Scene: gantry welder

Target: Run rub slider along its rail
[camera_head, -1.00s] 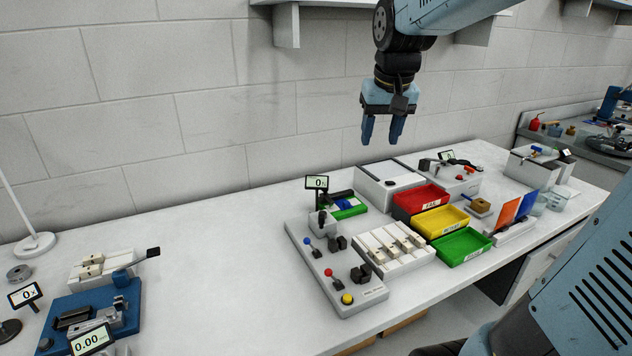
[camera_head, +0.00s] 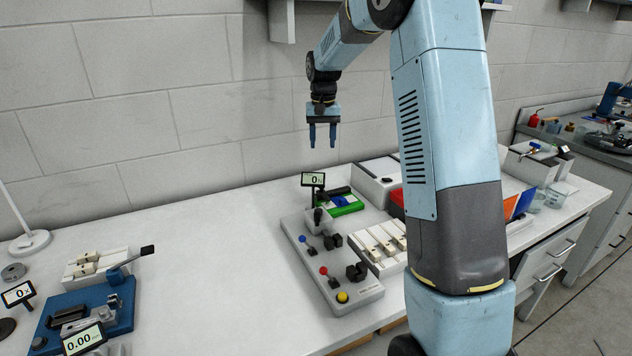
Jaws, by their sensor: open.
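My gripper (camera_head: 322,144) hangs in the air in front of the back wall, fingers down, apart and empty. A small fixture with a green base (camera_head: 346,209), a blue block (camera_head: 344,200) and a dark bar sits on the bench below and slightly right of it. A small display (camera_head: 313,180) reading 0 stands at this fixture's left. It is too small to tell whether the blue block is the rub slider or where its rail runs. My gripper touches nothing.
A grey control panel (camera_head: 318,262) with knobs and a yellow button stands in front of the green fixture. A white slotted block (camera_head: 380,245) is beside it. A blue lever fixture (camera_head: 85,315) is at left. My arm hides part of the right side. The left-middle bench is clear.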

